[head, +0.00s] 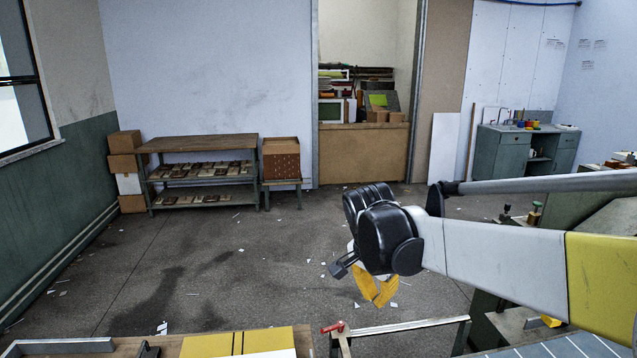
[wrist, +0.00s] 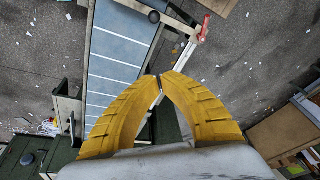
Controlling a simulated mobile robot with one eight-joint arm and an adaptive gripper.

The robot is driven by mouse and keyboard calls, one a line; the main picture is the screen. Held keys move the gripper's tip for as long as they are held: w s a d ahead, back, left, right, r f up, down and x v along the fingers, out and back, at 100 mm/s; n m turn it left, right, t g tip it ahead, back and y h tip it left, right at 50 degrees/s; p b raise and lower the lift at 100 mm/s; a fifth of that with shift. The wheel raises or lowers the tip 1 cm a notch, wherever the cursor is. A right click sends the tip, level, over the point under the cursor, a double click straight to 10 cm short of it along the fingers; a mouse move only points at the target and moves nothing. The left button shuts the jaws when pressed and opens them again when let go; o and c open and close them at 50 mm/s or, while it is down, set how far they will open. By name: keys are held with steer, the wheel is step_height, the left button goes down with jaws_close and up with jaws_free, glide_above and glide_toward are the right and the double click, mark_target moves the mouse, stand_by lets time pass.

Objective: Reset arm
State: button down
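My gripper (head: 377,298) has yellow fingers and hangs below the black wrist joint in the head view, over the floor behind the front bench. In the wrist view the two finger tips of my gripper (wrist: 160,77) come together with almost no gap. Nothing shows between them. My arm reaches in from the right side of the head view, with white and yellow links.
A blue-grey panel with white lines (wrist: 115,50) lies below in the wrist view. A red handle (head: 335,327) sits on a metal frame (head: 405,327). A shelf unit (head: 200,143) and boxes stand far left. The floor (head: 240,270) is largely open, with scattered scraps.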

steer(key=s+d+f+n+t+y, duration=0.1)
steer(key=s+d+n+t, duration=0.1)
steer(key=s, duration=0.8)
steer(key=s+d+f+n+t+y+b, duration=0.1)
steer(key=s+d+n+t, duration=0.1)
steer(key=s+d+n, duration=0.2)
steer(key=s+n, duration=0.3)
steer(key=s, duration=0.4)
steer(key=shift+s+d+n, duration=0.3)
steer(key=shift+d, duration=0.05)
